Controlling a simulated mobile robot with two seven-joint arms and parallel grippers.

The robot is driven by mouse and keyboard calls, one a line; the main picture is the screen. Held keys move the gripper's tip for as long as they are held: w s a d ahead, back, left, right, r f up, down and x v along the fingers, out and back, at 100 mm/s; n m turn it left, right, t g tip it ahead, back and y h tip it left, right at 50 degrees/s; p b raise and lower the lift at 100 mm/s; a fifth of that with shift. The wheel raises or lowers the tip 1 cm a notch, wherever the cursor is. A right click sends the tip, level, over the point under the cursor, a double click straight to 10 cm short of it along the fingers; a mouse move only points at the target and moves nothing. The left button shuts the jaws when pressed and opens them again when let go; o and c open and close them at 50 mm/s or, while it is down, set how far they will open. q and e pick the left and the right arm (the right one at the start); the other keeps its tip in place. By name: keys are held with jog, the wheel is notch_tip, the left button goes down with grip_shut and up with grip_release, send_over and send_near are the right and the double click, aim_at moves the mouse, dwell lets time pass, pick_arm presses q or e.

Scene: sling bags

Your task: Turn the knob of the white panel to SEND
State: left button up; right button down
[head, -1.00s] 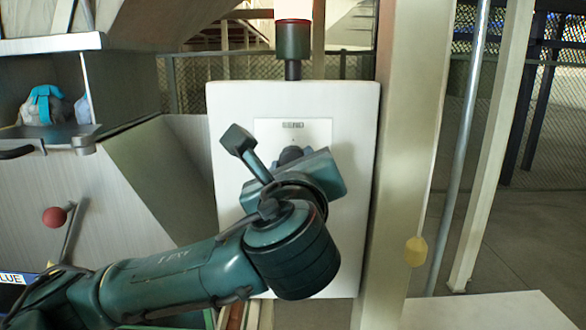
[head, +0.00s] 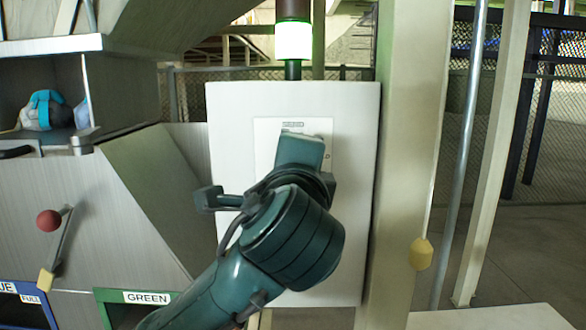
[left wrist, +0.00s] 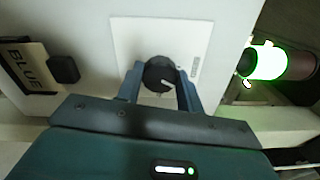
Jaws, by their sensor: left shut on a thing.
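The white panel (head: 230,130) stands upright in the middle of the head view and fills the top of the left wrist view (left wrist: 90,25). Its black knob (left wrist: 158,70) sits on a pale plate (left wrist: 130,35); in the head view my wrist hides it. A white mark on the knob points toward the side with a small label (left wrist: 195,68), too small to read. My left gripper (left wrist: 161,77) is shut on the knob, one blue finger on each side. My right gripper is not in view.
A stack lamp (head: 293,42) above the panel glows green-white. A beige post (head: 405,150) stands close at right. At left are a shelf with a bag (head: 45,108), a red-knobbed lever (head: 48,220), and bins labelled GREEN (head: 147,298) and BLUE.

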pick_arm(q)
jog(key=n, duration=0.5)
jog(key=shift+b, duration=0.3)
dwell(0.4)
jog(key=o, duration=1)
